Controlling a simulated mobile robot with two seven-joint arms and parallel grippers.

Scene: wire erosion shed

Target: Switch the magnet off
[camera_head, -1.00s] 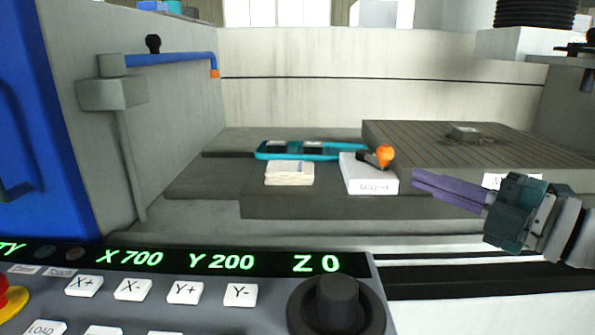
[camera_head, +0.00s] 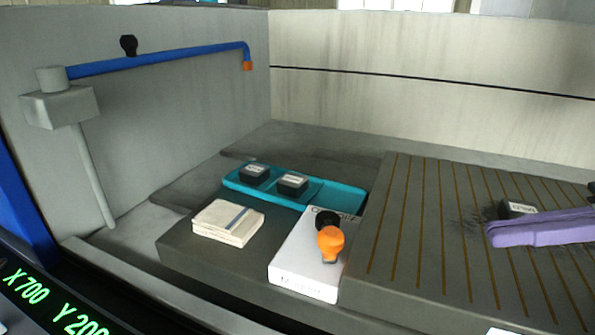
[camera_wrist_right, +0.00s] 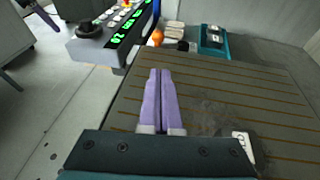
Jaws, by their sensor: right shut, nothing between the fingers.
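Lettering on the box is too partly hidden and small to read surely. My right gripper (camera_head: 492,236) is shut and empty, with purple fingers over the striped plate, right of the knob and apart from it. In the right wrist view its fingers (camera_wrist_right: 160,74) point toward the orange knob (camera_wrist_right: 157,37). My left gripper is not visible.
A small dark block (camera_head: 517,209) with a white label sits on the plate behind my right fingers. A teal tray (camera_head: 335,195) with two dark blocks and a cream pad (camera_head: 228,222) lie left of the box.

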